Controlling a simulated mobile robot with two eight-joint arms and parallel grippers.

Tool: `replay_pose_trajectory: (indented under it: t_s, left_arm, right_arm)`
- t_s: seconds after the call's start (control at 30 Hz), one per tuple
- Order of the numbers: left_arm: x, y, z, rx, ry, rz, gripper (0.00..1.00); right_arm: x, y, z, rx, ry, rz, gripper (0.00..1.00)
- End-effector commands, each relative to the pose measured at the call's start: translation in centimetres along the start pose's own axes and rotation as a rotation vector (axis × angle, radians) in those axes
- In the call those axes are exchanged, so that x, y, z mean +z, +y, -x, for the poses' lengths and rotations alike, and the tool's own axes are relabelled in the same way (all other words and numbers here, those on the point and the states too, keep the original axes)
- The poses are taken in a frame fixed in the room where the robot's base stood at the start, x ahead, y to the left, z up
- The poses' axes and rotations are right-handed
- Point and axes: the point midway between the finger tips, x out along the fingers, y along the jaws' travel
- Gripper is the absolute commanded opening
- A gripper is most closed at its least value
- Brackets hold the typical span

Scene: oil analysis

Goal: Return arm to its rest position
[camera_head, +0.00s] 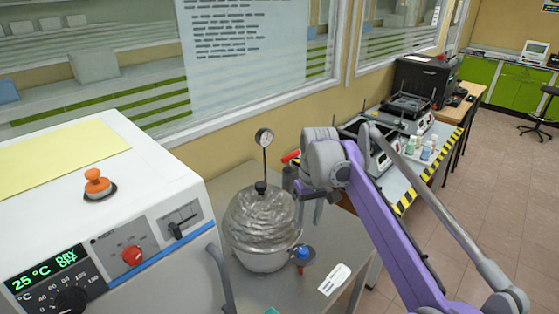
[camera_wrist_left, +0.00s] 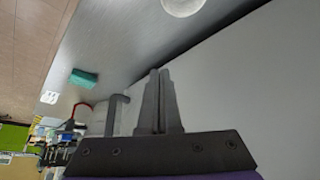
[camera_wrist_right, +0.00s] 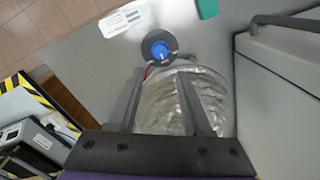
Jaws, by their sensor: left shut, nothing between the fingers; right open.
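My right arm reaches across the head view, and its gripper (camera_head: 309,208) hangs beside a foil-wrapped round vessel (camera_head: 261,218). In the right wrist view the right gripper (camera_wrist_right: 161,74) is open, with its two fingers apart and nothing held. The foil vessel (camera_wrist_right: 158,100) lies beyond and between these fingers; I cannot tell the exact gap. My left gripper (camera_wrist_left: 160,72) shows only in its own wrist view. Its fingers are together and empty, near a pale, flat-sided surface. The left arm is outside the head view.
A white oven (camera_head: 150,185) with a door handle (camera_head: 221,278) stands at left. A striped-edge bench (camera_head: 405,200) stands behind my right arm.

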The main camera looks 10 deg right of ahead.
Motion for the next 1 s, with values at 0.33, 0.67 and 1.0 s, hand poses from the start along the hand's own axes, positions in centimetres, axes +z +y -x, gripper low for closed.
replay_pose_trajectory:
  t_s: [0.33, 0.67, 1.0]
  left_arm:
    - [0.0, 0.0, 0.0, 0.0, 0.0, 0.0, 0.0]
    - [0.0, 0.0, 0.0, 0.0, 0.0, 0.0, 0.0]
    - [0.0, 0.0, 0.0, 0.0, 0.0, 0.0, 0.0]
  right_arm:
    - [7.1, -0.6, -0.7, 0.036, 0.134, -0.055, 0.5]
    - [18.9, -1.8, -6.8, 0.078, 0.344, -0.137, 0.5]
    - [26.4, -2.5, -13.5, 0.098, 0.484, -0.186, 0.5]
